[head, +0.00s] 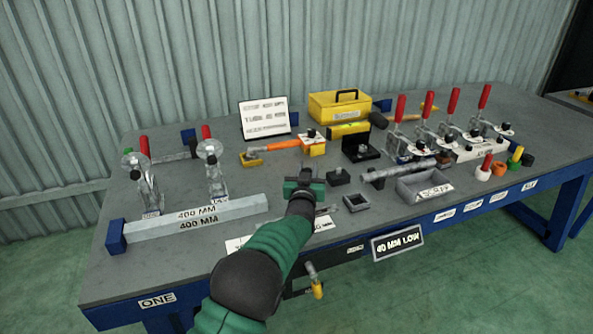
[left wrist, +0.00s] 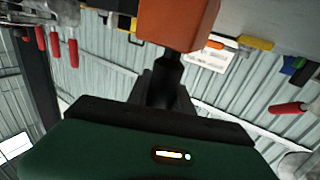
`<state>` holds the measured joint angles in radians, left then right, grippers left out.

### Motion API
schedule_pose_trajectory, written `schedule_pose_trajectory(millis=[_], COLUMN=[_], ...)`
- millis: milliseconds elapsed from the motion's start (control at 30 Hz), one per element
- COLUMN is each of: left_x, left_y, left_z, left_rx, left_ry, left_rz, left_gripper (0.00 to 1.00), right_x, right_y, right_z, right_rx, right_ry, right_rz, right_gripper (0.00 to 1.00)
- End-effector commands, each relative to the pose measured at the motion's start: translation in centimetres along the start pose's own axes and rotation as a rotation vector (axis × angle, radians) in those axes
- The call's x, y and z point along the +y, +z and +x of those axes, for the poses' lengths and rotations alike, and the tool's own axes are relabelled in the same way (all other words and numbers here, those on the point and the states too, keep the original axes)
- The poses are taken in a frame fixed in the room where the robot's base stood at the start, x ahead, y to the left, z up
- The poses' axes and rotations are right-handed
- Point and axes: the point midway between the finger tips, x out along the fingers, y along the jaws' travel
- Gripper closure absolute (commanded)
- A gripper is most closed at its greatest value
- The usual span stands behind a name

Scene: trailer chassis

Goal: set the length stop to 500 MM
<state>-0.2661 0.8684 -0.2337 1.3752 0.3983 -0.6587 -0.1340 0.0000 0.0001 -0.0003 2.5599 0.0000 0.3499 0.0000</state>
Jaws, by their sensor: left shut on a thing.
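My left gripper (head: 305,186) is over the middle of the bench, reaching forward from the front edge. In the left wrist view it is shut on the dark stem (left wrist: 168,75) of an orange block (left wrist: 178,22). I see no 500 MM mark. My right gripper is not in view.
Red-handled clamps (head: 210,165) stand at the left, and several more (head: 450,122) at the right. A yellow toolbox (head: 339,107) and a white sign (head: 264,117) stand at the back. A grey tray (head: 425,187) sits right of centre. A plate (head: 397,242) reading 40 MM LOW hangs in front.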

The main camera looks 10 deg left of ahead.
Motion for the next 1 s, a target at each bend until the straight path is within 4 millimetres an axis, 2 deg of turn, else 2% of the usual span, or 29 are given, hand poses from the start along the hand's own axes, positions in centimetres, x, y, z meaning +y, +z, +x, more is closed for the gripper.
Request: schedule_pose_trajectory(millis=[100,367,400,533,1000], left_x=[0.71,0.92,0.89,0.89,0.48], left_y=[0.14,0.10,0.10,0.10,0.10], left_z=[0.04,0.01,0.02,0.00,-0.10], left_rx=[-0.003,-0.003,-0.002,-0.002,-0.003], left_ry=[0.011,0.014,0.013,0.011,0.008], left_rz=[0.001,-0.001,-0.001,0.002,0.001], left_gripper=[1.00,1.00,0.68,0.51,0.51], right_x=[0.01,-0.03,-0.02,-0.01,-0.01], right_y=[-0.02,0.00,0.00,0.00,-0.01], right_z=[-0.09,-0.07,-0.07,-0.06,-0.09], right_rx=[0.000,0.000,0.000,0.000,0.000], right_ry=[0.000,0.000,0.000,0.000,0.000], right_rz=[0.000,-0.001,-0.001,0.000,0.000], right_gripper=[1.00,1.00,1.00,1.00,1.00])
